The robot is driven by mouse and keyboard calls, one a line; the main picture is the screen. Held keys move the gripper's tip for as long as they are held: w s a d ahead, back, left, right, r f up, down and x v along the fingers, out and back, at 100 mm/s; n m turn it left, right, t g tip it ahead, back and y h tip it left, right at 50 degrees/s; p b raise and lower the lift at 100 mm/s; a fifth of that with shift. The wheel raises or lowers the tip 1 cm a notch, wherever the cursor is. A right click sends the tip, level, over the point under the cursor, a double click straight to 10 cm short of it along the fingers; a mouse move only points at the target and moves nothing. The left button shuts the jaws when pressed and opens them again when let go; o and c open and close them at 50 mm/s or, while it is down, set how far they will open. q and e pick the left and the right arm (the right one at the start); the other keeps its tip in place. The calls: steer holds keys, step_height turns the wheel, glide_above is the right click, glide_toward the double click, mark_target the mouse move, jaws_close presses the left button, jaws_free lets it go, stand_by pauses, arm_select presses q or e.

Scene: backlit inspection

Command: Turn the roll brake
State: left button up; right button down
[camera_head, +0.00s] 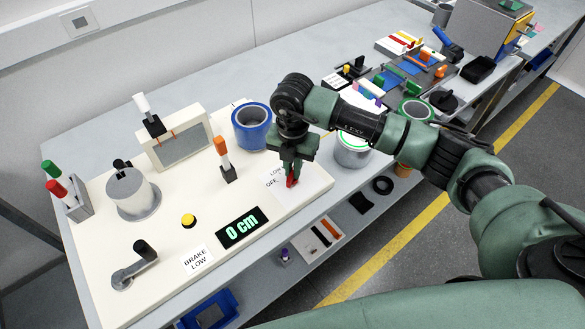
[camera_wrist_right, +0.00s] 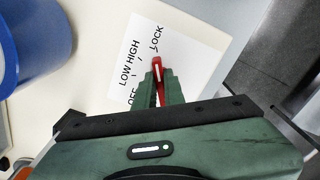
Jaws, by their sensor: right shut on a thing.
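The roll brake is a red knob (camera_wrist_right: 157,68) with a white line on it, set on a white dial card (camera_wrist_right: 124,73) printed OFF, LOW, HIGH and LOCK. In the head view the red knob (camera_head: 292,178) shows under my right gripper (camera_head: 291,176), on the dial card's (camera_head: 310,186) left part. My right gripper (camera_wrist_right: 159,88) is shut on the knob, which stands between its fingers and partly hidden. I cannot tell exactly which mark the line meets. A card (camera_head: 198,261) reads BRAKE LOW. The display (camera_head: 242,228) reads 0 cm. My left gripper is out of view.
A blue roll (camera_head: 251,127) stands left of my right gripper, and a pale can (camera_head: 352,151) stands to its right. An orange-handled lever (camera_head: 224,158), a yellow button (camera_head: 188,220) and a crank (camera_head: 135,265) are on the cream board (camera_head: 165,298).

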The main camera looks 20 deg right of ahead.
steer(key=shift+w+r+m, duration=0.1)
steer(key=shift+m, duration=0.2)
steer(key=c, duration=1.5)
jaws_free()
step_height(320, 180, up, 7)
steer(key=shift+b, duration=1.05)
steer(key=shift+r, duration=0.35)
